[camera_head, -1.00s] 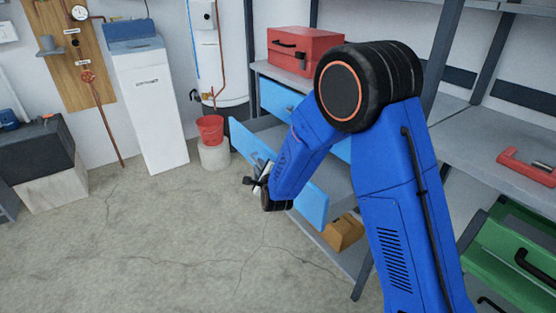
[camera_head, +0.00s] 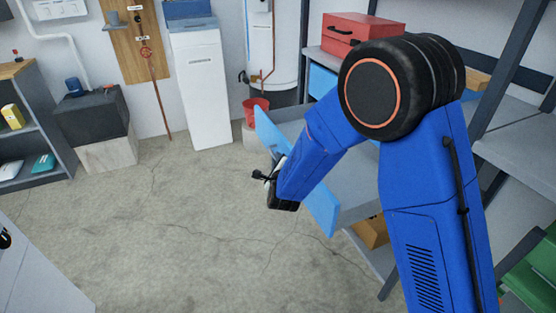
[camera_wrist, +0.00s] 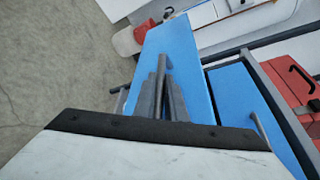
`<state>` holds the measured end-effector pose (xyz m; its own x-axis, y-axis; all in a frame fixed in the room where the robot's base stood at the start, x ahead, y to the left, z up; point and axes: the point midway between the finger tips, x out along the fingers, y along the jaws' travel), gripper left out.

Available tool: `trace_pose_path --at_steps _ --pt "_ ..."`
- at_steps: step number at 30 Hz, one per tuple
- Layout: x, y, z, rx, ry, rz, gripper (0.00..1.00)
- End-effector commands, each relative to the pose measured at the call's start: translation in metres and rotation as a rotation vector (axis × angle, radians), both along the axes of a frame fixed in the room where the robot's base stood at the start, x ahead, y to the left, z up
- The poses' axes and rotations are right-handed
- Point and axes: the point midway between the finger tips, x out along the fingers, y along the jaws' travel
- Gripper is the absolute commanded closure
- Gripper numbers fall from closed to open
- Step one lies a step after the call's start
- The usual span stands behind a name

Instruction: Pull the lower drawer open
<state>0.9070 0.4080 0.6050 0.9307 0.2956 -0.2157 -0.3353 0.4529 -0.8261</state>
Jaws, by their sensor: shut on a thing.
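The lower drawer stands well out from the shelf unit. Its blue front (camera_head: 322,207) shows on both sides of my arm in the head view, and its grey inside shows behind it. In the wrist view the same blue drawer front (camera_wrist: 192,62) rises up the middle. My gripper (camera_wrist: 165,98) is shut on the grey bar handle (camera_wrist: 166,64) of this front. In the head view my gripper (camera_head: 272,182) is at the outer face of the front, with the grip partly hidden by my arm. The upper drawer (camera_head: 321,82) looks closed; its front (camera_wrist: 240,95) also shows in the wrist view.
A red toolbox (camera_head: 358,33) sits above the drawers. A red bucket (camera_head: 256,110) stands near the drawer's far end. A brown box (camera_head: 371,231) is below the drawer. Concrete floor (camera_head: 180,220) in front of the drawer is clear. A grey surface (camera_head: 35,270) is at lower left.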

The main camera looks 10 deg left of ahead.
Motion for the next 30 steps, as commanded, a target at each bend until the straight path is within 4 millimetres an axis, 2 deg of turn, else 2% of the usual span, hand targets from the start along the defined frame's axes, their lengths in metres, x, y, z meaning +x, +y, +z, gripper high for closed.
trace_pose_path --at_steps 1,2,3,12,16,20,30 --pt "0.000 0.000 -0.001 -0.002 0.002 0.000 1.00" --pt "0.000 0.000 -0.001 -0.002 0.002 0.000 0.84" --pt "0.000 0.000 -0.001 -0.002 0.002 0.000 0.81" --pt "-0.001 0.000 0.000 0.000 0.001 0.001 0.81" --pt "-0.009 -0.002 0.002 -0.001 0.000 0.002 0.81" --pt "-0.028 -0.008 0.007 0.000 -0.001 0.003 0.81" --pt "-0.091 -0.028 0.021 -0.001 0.000 0.003 0.81"
